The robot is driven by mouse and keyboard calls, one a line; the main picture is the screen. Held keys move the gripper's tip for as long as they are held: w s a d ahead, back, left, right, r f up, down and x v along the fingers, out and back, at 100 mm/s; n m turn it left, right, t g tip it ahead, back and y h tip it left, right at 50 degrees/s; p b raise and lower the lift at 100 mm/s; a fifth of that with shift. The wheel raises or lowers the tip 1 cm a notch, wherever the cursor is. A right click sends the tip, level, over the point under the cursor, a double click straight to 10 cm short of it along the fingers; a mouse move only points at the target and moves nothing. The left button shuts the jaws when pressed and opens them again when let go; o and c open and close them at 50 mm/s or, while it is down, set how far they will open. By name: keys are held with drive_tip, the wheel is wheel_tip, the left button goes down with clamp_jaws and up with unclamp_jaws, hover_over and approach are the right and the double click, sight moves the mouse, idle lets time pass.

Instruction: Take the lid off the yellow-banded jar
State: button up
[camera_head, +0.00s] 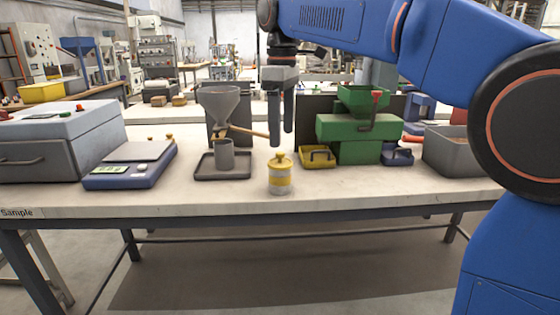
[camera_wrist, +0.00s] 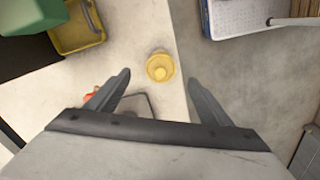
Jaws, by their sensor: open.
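The yellow-banded jar (camera_head: 280,180) stands upright near the front edge of the bench. Its yellow lid (camera_head: 280,161), with a small knob, sits on top. In the wrist view the lid (camera_wrist: 160,66) shows from above, in the gap between the fingertips and slightly beyond them. My gripper (camera_head: 280,139) is open and empty, pointing down above the jar. Its fingertips appear just above the lid and apart from it. The jar body is mostly hidden under the lid in the wrist view.
A grey funnel stand with a cup on a tray (camera_head: 222,175) and a blue scale (camera_head: 130,166) stand left of the jar. A yellow tray (camera_head: 317,157), a green machine (camera_head: 357,140) and a grey bin (camera_head: 450,152) are to the right. Bench around the jar's front is clear.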

sight(280, 152)
drive_tip(key=shift+a+f, duration=0.15)
drive_tip(key=shift+f, duration=1.45)
drive_tip(key=shift+a+f, duration=0.1)
drive_tip(key=shift+f, duration=1.45)
drive_tip(key=c, duration=1.1)
